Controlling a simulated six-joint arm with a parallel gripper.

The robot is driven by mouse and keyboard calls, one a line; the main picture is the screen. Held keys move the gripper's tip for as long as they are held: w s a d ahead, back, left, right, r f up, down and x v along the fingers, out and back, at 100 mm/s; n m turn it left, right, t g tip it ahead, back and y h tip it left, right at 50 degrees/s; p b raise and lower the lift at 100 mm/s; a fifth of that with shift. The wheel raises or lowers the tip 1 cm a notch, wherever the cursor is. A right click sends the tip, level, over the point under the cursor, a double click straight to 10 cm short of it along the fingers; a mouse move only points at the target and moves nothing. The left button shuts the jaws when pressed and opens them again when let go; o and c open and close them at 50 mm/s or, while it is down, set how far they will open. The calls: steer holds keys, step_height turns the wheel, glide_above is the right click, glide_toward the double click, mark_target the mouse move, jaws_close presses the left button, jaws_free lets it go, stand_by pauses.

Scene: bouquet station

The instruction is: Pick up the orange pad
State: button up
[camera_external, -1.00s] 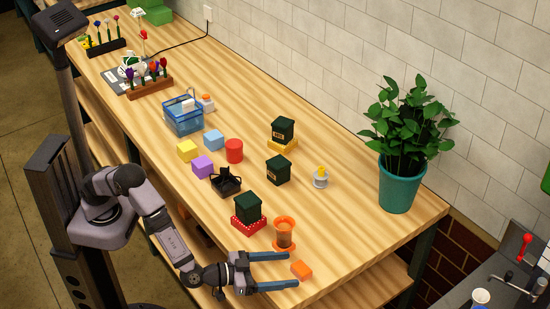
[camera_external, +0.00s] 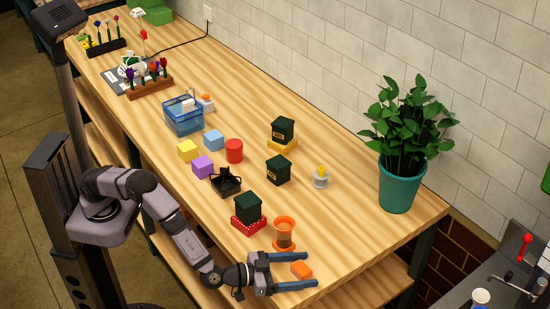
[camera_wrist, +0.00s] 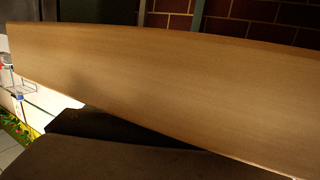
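The orange pad (camera_external: 301,270) is a small orange block lying on the wooden table near its front right edge. My gripper (camera_external: 311,270) has two blue fingers spread wide, one on each side of the pad in the external view. The pad appears between the fingers near their tips, with gaps visible on both sides. I cannot tell how high the fingers are above the table. The pad does not show in the wrist view, which has a wooden surface (camera_wrist: 170,85) and dark shapes at the bottom.
An orange cup-like holder (camera_external: 284,232) stands just behind the upper finger. A dark green box (camera_external: 247,209) sits on a red base beside it. A teal pot (camera_external: 399,188) with a plant stands farther right. The table between the pad and pot is clear.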

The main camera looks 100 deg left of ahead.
mark_target(301, 267)
steer(key=c, duration=0.9)
steer(key=shift+r, duration=0.15)
step_height(301, 267, up, 10)
steer(key=shift+f+b, duration=0.15)
steer(key=shift+b, duration=0.2)
